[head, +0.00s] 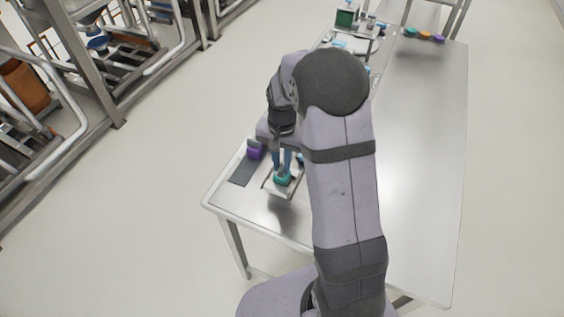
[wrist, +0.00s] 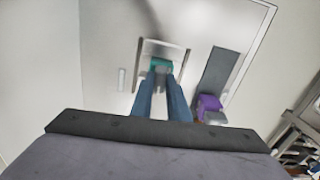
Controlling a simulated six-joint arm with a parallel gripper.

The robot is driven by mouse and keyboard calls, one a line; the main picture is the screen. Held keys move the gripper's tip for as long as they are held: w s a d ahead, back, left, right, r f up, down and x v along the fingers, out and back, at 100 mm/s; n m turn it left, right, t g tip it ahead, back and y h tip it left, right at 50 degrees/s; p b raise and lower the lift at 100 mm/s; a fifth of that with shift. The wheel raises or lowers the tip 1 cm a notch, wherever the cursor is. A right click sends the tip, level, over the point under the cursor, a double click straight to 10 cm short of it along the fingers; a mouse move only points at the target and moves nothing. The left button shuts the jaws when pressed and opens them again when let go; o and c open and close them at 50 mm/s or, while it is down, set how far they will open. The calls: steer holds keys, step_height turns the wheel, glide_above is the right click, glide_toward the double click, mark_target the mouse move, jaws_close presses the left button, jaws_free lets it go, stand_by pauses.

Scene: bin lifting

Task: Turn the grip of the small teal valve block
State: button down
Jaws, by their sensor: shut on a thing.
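The small teal valve block (head: 282,180) stands in a pale frame near the left front end of the metal table. In the wrist view the teal block (wrist: 160,63) shows between and just beyond my fingertips. My gripper (head: 281,166) points down at it from above, and its two blue fingers show in the wrist view (wrist: 162,80). The fingers are shut on the grey grip (wrist: 161,70) of the block. Most of the grip is hidden by the fingers.
A purple block (wrist: 208,104) sits by a dark grey strip (head: 243,168) beside the frame. A green box (head: 346,16) and small parts stand at the table's far end, with coloured pieces (head: 424,35) nearby. The table's right side (head: 425,130) is bare.

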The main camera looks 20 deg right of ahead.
mark_target(282, 167)
steer(key=shift+m, duration=0.5)
steer(key=c, duration=1.7)
jaws_free()
steer(key=shift+r, duration=0.1)
steer(key=shift+r+b, duration=1.05)
steer(key=shift+r, duration=2.55)
